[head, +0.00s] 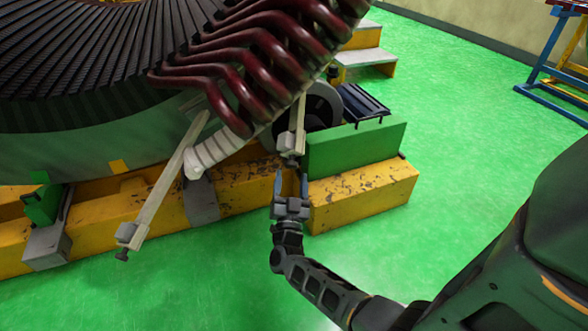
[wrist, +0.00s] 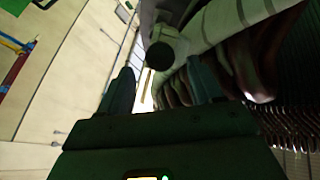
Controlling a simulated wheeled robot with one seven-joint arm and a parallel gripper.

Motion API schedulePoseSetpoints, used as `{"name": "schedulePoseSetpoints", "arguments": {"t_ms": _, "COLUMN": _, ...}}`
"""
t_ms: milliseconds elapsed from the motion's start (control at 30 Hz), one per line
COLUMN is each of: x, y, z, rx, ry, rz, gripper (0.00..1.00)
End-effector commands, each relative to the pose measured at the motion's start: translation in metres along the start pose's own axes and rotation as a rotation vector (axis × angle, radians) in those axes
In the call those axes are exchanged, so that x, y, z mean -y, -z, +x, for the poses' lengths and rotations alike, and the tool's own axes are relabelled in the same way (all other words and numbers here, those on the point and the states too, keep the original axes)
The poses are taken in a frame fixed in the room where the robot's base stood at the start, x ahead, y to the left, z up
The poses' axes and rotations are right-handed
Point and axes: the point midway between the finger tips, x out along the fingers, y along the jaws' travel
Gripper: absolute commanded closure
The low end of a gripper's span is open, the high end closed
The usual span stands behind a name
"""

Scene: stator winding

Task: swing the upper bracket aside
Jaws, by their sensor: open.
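Two pale metal bracket bars show in the head view. One bracket (head: 160,197) slants down to the left from the stator's coils, with a dark bolt at its low end. The other bracket (head: 298,125) hangs steeply under the coil ends, its bolt end just above my gripper (head: 291,178). I cannot tell for sure which is the upper one. My gripper points up with its fingers open and empty. In the wrist view, a dark round bolt head (wrist: 161,56) lies ahead between the finger tips, apart from both; my gripper (wrist: 160,85) holds nothing.
The stator (head: 90,130) with dark red coils (head: 255,60) fills the upper left. A yellow support beam (head: 365,195) with a green block (head: 355,147) stands right of my gripper. Steps (head: 365,55) stand behind.

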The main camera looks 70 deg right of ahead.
Motion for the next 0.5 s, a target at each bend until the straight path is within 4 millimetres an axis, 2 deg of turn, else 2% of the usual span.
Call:
{"name": "schedulePoseSetpoints", "arguments": {"t_ms": 200, "x": 0.000, "y": -0.001, "z": 0.033, "rx": -0.001, "ry": -0.001, "rz": 0.001, "gripper": 0.35}}
{"name": "schedulePoseSetpoints", "arguments": {"t_ms": 333, "x": 0.001, "y": 0.000, "z": 0.045, "rx": 0.000, "ry": 0.002, "rz": 0.002, "gripper": 0.35}}
{"name": "schedulePoseSetpoints", "arguments": {"t_ms": 500, "x": 0.000, "y": 0.000, "z": 0.050, "rx": 0.000, "ry": 0.002, "rz": 0.001, "gripper": 0.35}}
